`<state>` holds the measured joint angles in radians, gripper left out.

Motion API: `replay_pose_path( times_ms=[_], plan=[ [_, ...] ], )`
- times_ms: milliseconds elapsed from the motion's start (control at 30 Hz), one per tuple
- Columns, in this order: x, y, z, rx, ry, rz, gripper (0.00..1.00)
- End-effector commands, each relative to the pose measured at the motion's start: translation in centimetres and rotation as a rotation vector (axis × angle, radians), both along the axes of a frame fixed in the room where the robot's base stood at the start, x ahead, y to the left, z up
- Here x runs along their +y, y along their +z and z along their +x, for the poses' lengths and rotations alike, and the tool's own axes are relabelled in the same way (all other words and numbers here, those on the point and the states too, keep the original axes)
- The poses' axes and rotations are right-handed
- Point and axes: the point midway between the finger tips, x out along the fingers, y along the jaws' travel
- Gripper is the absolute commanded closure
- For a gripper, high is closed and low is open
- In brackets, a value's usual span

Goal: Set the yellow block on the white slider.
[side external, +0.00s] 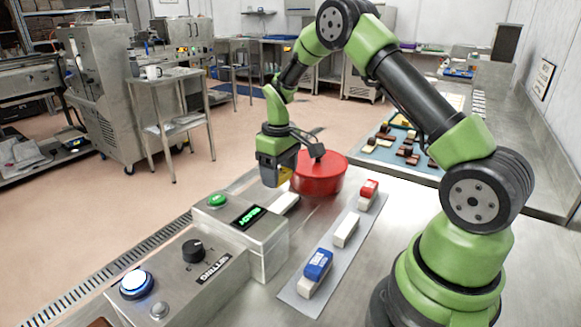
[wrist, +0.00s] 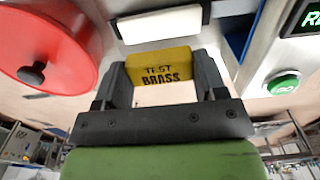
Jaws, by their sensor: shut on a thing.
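The yellow block (wrist: 162,66), lettered "TEST BRASS", sits between the two fingers of my gripper (wrist: 160,88) in the wrist view. In the side external view my gripper (side external: 283,177) points down beside the red round pot, and only a small part of the yellow block (side external: 284,171) shows. A plain white block (side external: 345,229), which looks like the white slider, stands in the middle of a grey strip (side external: 300,292), to the right of and nearer than my gripper. Its top is bare. The yellow block is apart from it.
A blue-topped block (side external: 318,264) and a red-topped block (side external: 368,189) stand at the strip's ends. A red pot (side external: 322,178) is close to my gripper. A control box (side external: 262,238) with a green button (side external: 217,200) and a white bar (side external: 286,204) lie below it.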

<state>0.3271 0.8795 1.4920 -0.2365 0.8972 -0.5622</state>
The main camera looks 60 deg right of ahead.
Motion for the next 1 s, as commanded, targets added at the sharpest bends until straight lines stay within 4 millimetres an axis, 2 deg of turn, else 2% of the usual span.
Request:
replay_pose_path(
  times_ms=[500,700,1000],
  plan=[
    [0.0,-4.8,-0.1,0.001,0.000,0.000,0.58],
    [0.0,-5.5,-0.1,0.000,0.001,0.000,0.58],
    [0.0,-5.6,-0.1,-0.001,0.001,0.000,0.58]
  ],
)
